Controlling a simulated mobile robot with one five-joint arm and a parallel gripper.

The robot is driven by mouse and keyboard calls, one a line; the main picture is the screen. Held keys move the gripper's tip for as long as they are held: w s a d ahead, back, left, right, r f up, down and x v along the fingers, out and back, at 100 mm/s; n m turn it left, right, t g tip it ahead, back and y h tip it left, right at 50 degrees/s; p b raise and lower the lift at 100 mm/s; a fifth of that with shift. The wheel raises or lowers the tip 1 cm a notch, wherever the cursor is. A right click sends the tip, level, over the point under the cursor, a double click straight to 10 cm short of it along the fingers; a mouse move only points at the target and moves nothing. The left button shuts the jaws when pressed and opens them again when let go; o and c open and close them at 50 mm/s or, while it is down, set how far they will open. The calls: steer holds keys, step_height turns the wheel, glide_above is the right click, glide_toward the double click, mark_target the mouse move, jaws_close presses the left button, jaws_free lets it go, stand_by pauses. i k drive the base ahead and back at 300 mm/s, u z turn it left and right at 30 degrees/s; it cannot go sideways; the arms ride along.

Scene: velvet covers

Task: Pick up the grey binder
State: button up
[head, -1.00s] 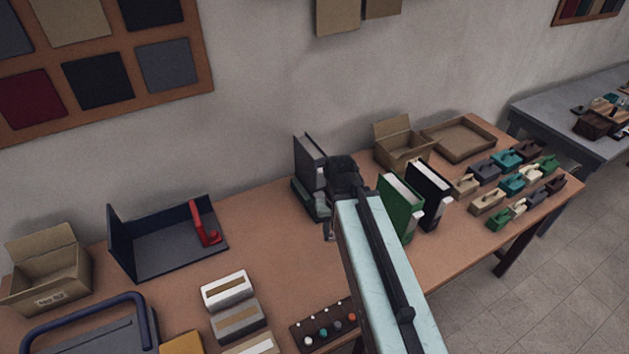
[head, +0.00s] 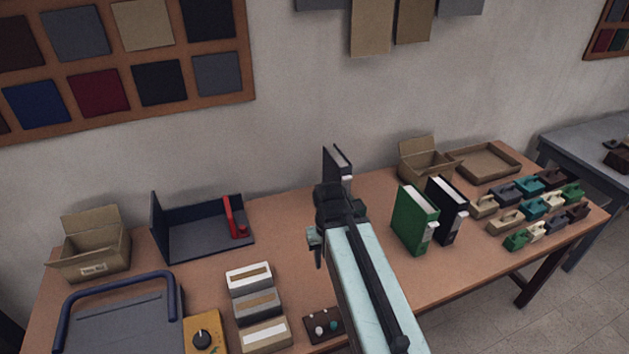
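The grey binder (head: 338,168) stands upright towards the back of the brown table, near the wall. Its lower part is hidden behind my gripper (head: 316,246). My gripper is in front of the binder in the head view, at the end of my pale blue arm. Its dark wrist covers most of the fingers, so I cannot see whether they are open or shut. I cannot tell whether it touches the binder. A green binder (head: 411,221) and a black binder (head: 445,212) stand upright together to the right of my arm.
An open cardboard box (head: 425,170) and a shallow tray (head: 459,172) stand at the back right, with several small coloured blocks in front. On the left are a dark blue corner tray with a red part (head: 232,218), another cardboard box (head: 92,255) and stacked label boxes (head: 250,279).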

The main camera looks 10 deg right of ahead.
mark_target(335, 165)
steer(key=u, duration=2.05)
steer(key=k, duration=1.25)
steer(key=z, duration=0.55)
steer(key=i, duration=1.5)
steer(key=u, duration=0.05)
